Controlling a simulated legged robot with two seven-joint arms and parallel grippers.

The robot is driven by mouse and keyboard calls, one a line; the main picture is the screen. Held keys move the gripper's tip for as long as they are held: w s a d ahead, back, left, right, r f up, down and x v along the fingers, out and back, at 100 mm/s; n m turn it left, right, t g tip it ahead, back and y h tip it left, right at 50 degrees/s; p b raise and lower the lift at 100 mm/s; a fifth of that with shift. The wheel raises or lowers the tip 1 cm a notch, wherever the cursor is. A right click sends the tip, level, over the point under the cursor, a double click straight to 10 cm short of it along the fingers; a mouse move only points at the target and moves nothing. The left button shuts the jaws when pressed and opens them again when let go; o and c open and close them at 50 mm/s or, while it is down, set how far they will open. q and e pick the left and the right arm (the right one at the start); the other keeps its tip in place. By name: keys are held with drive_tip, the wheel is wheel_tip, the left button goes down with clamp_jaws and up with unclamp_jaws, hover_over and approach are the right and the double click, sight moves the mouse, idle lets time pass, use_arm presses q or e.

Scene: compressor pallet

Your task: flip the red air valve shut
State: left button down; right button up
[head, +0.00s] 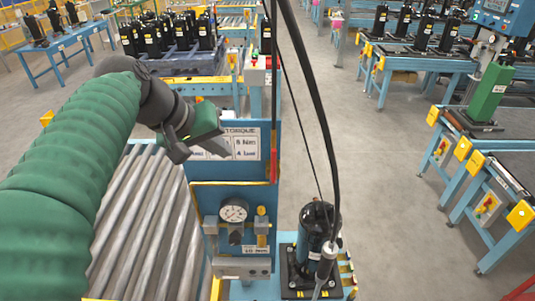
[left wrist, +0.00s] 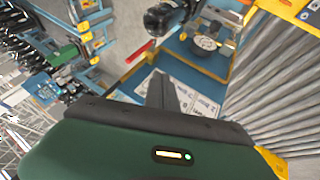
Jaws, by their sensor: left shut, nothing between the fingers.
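The red air valve handle (head: 274,166) is a thin red bar standing upright at the right edge of the blue panel in the head view. In the left wrist view the red handle (left wrist: 138,52) shows slanted, above and left of the fingers. My left gripper (head: 219,147) is shut and empty, in front of the panel's torque sign and left of the red handle, apart from it. Its dark fingers also show in the left wrist view (left wrist: 159,88). The valve's body is too small to make out. My right gripper is not in view.
The blue panel (head: 200,200) carries a pressure gauge (head: 233,211). A black compressor (head: 317,225) stands to its right, with dark cables hanging above. A roller conveyor (head: 135,220) lies left of the panel. Open grey floor (head: 400,220) lies to the right.

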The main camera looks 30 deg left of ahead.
sight(274, 164)
use_arm(q)
drive_tip(key=w+d+f+p, duration=0.4)
drive_tip(key=w+f, duration=0.4)
drive_tip(key=w, duration=0.1)
drive_tip(key=shift+d+p, duration=0.2)
drive_tip(key=shift+p, duration=0.15)
drive_tip(key=shift+a, duration=0.1)
